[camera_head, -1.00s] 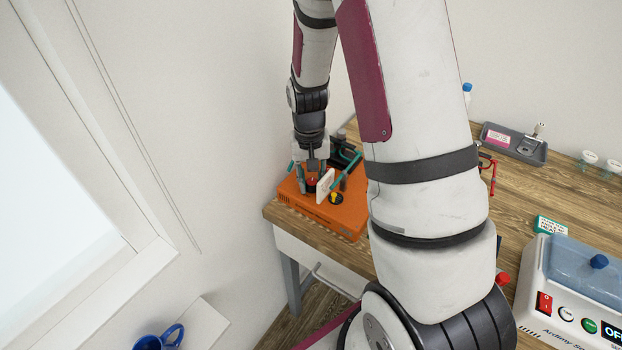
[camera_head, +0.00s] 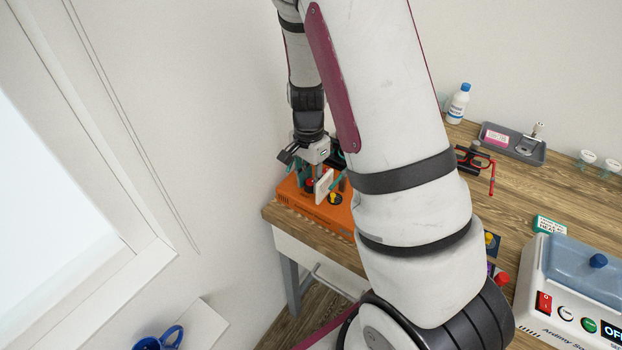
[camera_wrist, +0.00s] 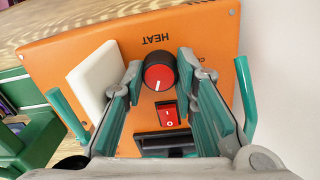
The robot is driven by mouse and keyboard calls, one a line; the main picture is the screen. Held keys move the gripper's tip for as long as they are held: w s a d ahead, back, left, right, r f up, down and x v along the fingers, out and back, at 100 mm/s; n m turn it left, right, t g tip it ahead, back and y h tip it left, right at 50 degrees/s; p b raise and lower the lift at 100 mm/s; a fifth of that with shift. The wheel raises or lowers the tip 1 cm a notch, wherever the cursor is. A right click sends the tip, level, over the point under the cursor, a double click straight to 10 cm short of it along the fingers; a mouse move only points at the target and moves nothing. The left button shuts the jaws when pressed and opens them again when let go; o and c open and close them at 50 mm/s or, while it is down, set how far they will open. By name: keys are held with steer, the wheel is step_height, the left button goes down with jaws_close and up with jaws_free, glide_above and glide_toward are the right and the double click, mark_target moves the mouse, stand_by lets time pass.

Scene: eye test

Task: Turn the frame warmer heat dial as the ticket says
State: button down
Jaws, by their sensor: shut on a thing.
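The frame warmer is an orange box (camera_head: 328,216) on the near left end of the table; its orange face (camera_wrist: 215,55) fills much of the wrist view. The word HEAT reads upside down there. Below it is the red heat dial (camera_wrist: 159,76) with a black rim. The dial's white pointer mark points down in the picture, toward the red rocker switch (camera_wrist: 168,114). My gripper (camera_wrist: 159,70) is shut on the dial, a fingertip on each side. In the head view, my gripper (camera_head: 308,184) is over the warmer. I cannot pick out the ticket's words.
A white upright plate (camera_wrist: 95,78) stands close beside my left finger. A yellow knob (camera_head: 333,198) is on the warmer. A teal-edged card (camera_head: 549,227), a white device with a blue lid (camera_head: 585,270), a grey tray (camera_head: 515,146) and a bottle (camera_head: 458,104) are to the right.

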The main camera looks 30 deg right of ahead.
mark_target(310, 181)
steer(key=shift+m, duration=0.5)
steer(key=c, duration=1.3)
jaws_free()
steer(key=shift+r, duration=0.1)
steer(key=r, duration=1.1)
steer(key=shift+w+r, duration=0.2)
steer(key=shift+r, duration=0.2)
steer(key=shift+a, duration=0.15)
